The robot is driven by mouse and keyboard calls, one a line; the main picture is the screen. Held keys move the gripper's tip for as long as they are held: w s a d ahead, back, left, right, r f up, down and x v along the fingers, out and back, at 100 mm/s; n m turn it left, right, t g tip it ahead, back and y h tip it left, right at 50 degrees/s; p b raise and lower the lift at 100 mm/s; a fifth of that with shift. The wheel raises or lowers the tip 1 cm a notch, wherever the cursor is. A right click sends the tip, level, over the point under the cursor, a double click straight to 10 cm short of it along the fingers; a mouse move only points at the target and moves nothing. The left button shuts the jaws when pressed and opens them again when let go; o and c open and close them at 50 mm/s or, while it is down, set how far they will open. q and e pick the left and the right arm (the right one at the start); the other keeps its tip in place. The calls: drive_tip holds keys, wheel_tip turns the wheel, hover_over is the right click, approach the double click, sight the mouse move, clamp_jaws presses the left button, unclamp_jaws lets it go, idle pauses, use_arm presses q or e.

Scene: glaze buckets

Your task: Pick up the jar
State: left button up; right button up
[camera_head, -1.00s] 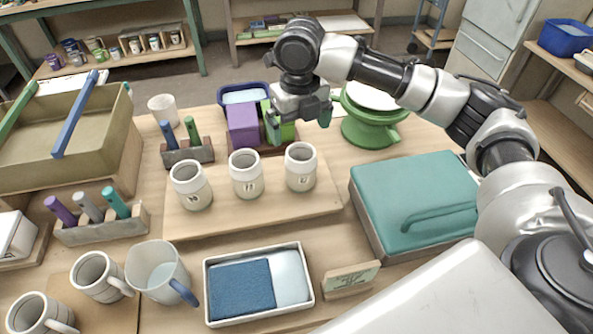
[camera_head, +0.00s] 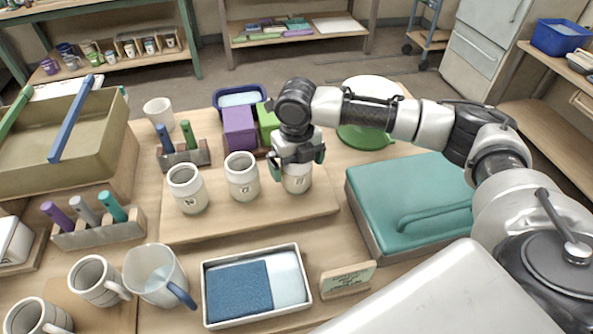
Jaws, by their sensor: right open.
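Three white jars with dark marks stand in a row on a wooden board (camera_head: 240,222): the left jar (camera_head: 188,190), the middle jar (camera_head: 242,178) and the right jar (camera_head: 297,182). My right gripper (camera_head: 297,165) is over the right jar, pointing down, with its teal-tipped fingers apart on either side of the jar's upper part. The gripper hides the jar's rim, and I cannot tell whether the fingers touch it. My left gripper is not in view.
Purple (camera_head: 239,127) and green (camera_head: 267,120) blocks stand behind the jars. A green bucket (camera_head: 365,135) is behind my right arm. A teal lidded box (camera_head: 410,200) lies to the right. A tray with a blue sponge (camera_head: 240,290) and a small sign (camera_head: 347,281) are in front.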

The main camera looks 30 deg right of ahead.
drive_tip(key=shift+c, duration=0.2)
drive_tip(key=c, duration=1)
drive_tip(key=shift+r, duration=0.15)
